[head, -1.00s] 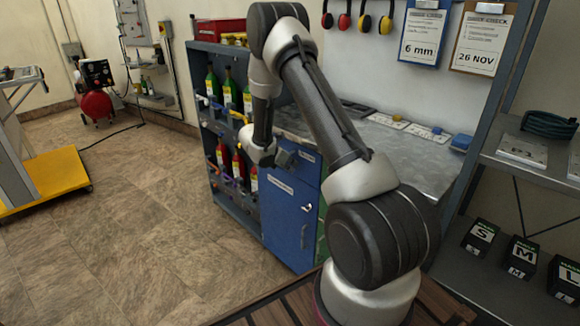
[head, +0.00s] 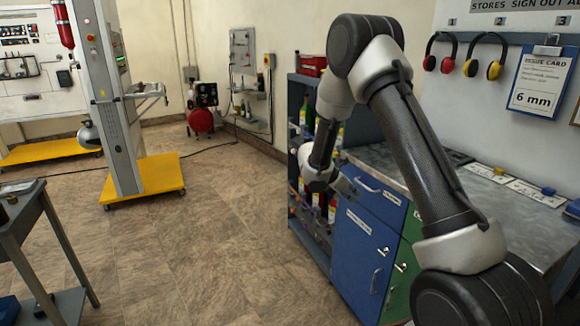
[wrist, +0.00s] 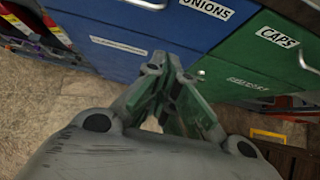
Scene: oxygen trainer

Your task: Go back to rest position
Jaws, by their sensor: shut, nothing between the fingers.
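My gripper (wrist: 172,95) shows in the wrist view with its fingers together and nothing between them. It points towards the fronts of a blue cabinet (wrist: 110,45) and a green cabinet (wrist: 235,80); I cannot tell how large the gap is. In the head view my arm reaches up and then down in front of the workbench, with the wrist near the blue cabinet (head: 358,255). The gripper fingers are small and mostly hidden there.
The workbench top (head: 400,172) carries cards and small blue parts. A bottle rack (head: 297,160) stands at its far end. A yellow-based trainer column (head: 145,180) and a dark trolley (head: 30,215) stand left. The tiled floor (head: 190,240) between is clear.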

